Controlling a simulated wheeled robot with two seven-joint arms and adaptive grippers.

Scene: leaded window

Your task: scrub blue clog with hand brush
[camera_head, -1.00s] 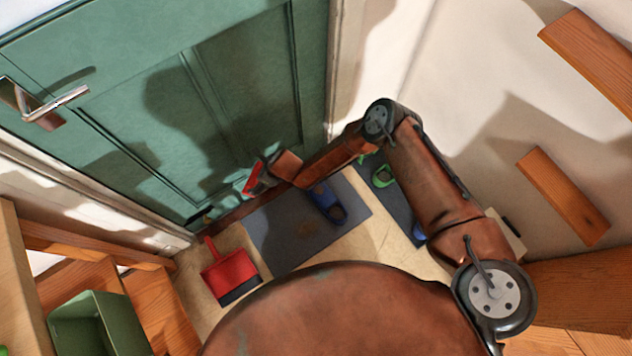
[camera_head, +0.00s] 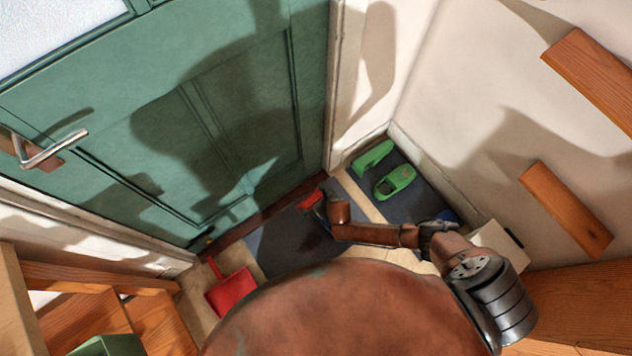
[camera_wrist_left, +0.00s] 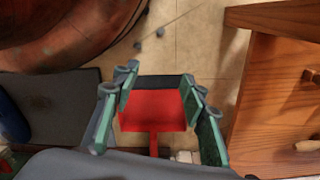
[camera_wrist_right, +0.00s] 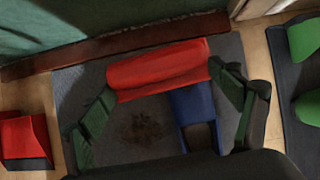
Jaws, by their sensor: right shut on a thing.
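My right gripper (camera_wrist_right: 160,108) is shut on the red hand brush (camera_wrist_right: 158,68), which lies across between its fingers. The brush also shows in the head view (camera_head: 312,200), low over the dark mat. The blue clog (camera_wrist_right: 194,108) lies on the mat just under the brush's right part, its upper end covered by it. I cannot tell whether brush and clog touch. In the head view my arm hides most of the clog. My left gripper (camera_wrist_left: 161,80) is open and empty above the red dustpan (camera_wrist_left: 155,110); it is out of the head view.
The dustpan lies on the floor left of the mat (camera_head: 275,245). A brown dirt patch (camera_wrist_right: 145,128) marks the mat. Green clogs (camera_head: 394,181) stand on another dark mat (camera_head: 420,180) at the right. The green door (camera_head: 190,120) and its sill bound the far side.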

